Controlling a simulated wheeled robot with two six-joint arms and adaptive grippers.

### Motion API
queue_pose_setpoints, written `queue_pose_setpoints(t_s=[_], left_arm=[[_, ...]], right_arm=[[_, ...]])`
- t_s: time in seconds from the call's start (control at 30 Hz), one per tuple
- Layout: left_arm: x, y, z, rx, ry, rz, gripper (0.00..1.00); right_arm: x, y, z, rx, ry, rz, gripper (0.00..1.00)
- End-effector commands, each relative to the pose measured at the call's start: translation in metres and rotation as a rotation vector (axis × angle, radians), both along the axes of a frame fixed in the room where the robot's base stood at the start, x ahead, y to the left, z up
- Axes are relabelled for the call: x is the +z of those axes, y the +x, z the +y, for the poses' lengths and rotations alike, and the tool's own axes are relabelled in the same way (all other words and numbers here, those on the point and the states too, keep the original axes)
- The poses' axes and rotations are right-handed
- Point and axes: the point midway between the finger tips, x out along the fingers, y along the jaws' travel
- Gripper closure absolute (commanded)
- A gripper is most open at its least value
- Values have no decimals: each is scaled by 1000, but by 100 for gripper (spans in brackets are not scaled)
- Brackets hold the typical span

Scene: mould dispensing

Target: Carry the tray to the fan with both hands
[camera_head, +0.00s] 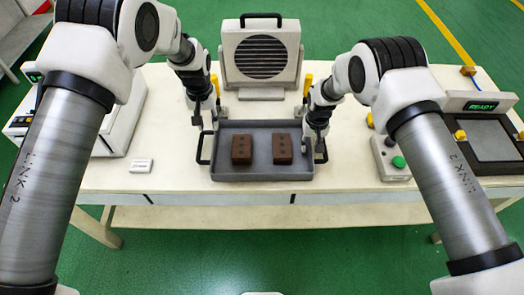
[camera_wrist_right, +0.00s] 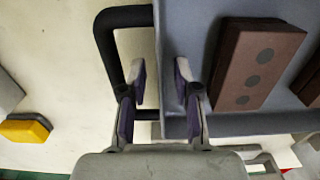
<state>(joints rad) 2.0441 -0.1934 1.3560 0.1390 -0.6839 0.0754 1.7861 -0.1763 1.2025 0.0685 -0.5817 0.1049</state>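The grey tray (camera_head: 262,173) lies flat on the table with two brown blocks (camera_head: 242,149) (camera_head: 283,149) in it and a black handle at each end. The fan (camera_head: 263,57), a pale box with a round dark grille and top handle, stands upright behind it. My left gripper (camera_head: 206,117) is open near the tray's back left corner, above the left handle (camera_head: 204,148). My right gripper (camera_head: 318,135) is at the tray's right end. In the right wrist view its fingers (camera_wrist_right: 160,85) are apart, with the tray's side wall between them and the black handle (camera_wrist_right: 103,45) beside them.
A control box with a green button (camera_head: 398,162) and a machine with a READY display (camera_head: 481,106) stand on the right. A white machine (camera_head: 115,120) and a small white label (camera_head: 141,165) are on the left. Yellow-topped items flank the fan. The table's front strip is clear.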

Motion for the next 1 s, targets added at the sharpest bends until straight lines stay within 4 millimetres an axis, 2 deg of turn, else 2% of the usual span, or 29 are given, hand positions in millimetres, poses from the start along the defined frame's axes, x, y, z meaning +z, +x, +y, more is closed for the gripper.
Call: queue_pose_setpoints(t_s=[0.17,0.4,0.5,0.63,1.0], left_arm=[[1,0,0,0,0,1,69],[1,0,0,0,0,0,69],[1,0,0,0,0,0,69],[1,0,0,0,0,0,69],[1,0,0,0,0,0,69]], right_arm=[[25,1,0,0,0,-3,69],[87,1,0,0,0,-5,69],[106,0,0,0,0,-3,69],[118,-1,0,0,1,-2,69],[120,-1,0,0,0,-1,69]])
